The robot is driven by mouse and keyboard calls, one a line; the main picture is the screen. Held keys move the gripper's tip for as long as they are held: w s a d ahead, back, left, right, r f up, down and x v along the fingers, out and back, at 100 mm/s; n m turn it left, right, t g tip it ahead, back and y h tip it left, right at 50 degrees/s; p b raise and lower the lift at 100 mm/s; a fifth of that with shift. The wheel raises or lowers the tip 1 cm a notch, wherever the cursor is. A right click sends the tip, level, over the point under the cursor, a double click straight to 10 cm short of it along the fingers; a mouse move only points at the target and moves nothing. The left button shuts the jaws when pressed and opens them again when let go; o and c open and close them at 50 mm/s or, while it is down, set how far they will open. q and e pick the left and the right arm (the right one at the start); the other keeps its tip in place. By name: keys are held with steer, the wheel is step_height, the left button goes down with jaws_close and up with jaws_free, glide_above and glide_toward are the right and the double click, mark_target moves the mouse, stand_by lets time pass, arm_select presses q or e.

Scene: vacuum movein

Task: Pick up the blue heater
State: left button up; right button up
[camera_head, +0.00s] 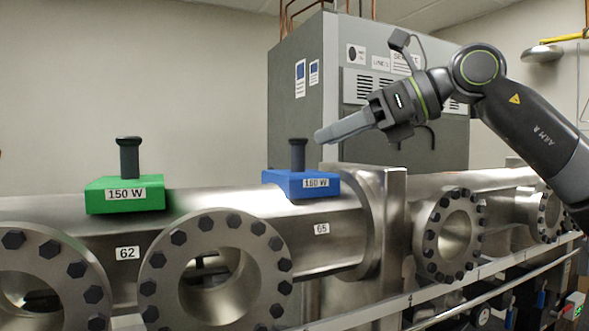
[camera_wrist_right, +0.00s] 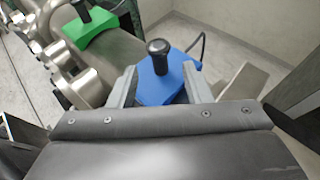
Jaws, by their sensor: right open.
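The blue heater (camera_head: 300,185) sits on top of the steel pipe, with a black knobbed handle standing upright on it and a "150 W" label on its front. My right gripper (camera_head: 324,135) comes in from the right, open and empty, with its fingers pointing left, just right of the handle and at about its height. In the right wrist view, the blue heater (camera_wrist_right: 158,88) and its handle show beyond and between the two spread fingers of my right gripper (camera_wrist_right: 160,76). The fingers appear apart from the handle. My left gripper is not in view.
A green heater (camera_head: 125,195) with a similar handle sits further left on the pipe (camera_head: 225,205). Bolted round flanges (camera_head: 215,270) project in front. A grey cabinet (camera_head: 310,85) stands behind my right arm. A dark cable (camera_wrist_right: 201,45) shows behind the blue heater.

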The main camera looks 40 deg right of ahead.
mark_target(298, 149)
steer(key=shift+x, duration=1)
steer(key=p+x, duration=0.3)
steer(key=x, duration=0.1)
steer(key=shift+w+a, duration=0.1)
steer(key=shift+w, duration=0.1)
steer(key=shift+w+a+f, duration=0.15)
steer(key=shift+w+f, duration=0.1)
steer(key=shift+f, duration=0.05)
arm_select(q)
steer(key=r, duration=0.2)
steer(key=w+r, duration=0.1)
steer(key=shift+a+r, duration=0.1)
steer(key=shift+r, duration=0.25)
arm_select(e)
steer(key=shift+s, duration=0.1)
steer(key=shift+c, duration=1)
jaws_close()
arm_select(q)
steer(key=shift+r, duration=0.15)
arm_select(e)
steer(key=shift+r, duration=0.2)
